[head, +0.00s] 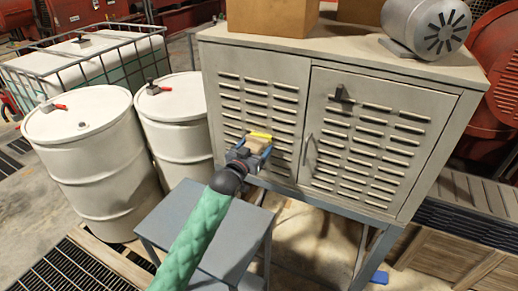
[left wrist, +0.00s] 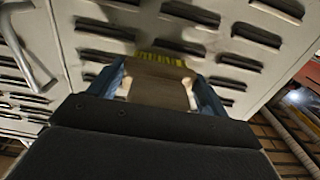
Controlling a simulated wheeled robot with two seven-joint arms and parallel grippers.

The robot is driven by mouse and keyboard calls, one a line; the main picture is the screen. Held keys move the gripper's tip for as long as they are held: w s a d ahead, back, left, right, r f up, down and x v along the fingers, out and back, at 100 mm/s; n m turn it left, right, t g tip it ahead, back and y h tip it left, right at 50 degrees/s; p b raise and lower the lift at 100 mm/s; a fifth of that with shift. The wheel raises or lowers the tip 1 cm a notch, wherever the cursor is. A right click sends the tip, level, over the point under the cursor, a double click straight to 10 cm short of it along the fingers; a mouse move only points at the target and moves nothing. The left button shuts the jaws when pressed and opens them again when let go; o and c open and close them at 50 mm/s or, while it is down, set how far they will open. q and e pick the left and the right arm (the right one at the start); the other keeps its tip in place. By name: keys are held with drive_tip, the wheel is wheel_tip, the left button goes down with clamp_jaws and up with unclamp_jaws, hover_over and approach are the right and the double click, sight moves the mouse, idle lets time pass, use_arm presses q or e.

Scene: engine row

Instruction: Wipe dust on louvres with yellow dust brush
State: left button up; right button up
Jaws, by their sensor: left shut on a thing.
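A beige metal cabinet has louvres on its two front panels. The left louvred panel (head: 262,97) and the right louvred door (head: 365,140) face me. My left gripper (head: 253,148) is shut on the yellow dust brush (head: 261,136), in front of the lower left panel. In the left wrist view, the brush's tan body (left wrist: 160,82) sits between the blue fingers, and its yellow bristles (left wrist: 158,58) point at the louvres. I cannot tell whether the bristles touch the panel. Dust is too faint to make out. My right gripper is not in view.
A grey-blue stand (head: 200,215) is below my left arm. White drums (head: 90,160) stand at the left. The door handle (head: 307,149) sticks out near the panel. A motor (head: 425,25) and boxes sit on the cabinet top.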

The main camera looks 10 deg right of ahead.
use_arm(q)
drive_tip(key=shift+w+a, duration=0.85)
drive_tip(key=shift+a, duration=0.3)
drive_tip(key=shift+w+a, duration=0.85)
drive_tip(key=shift+a, duration=0.25)
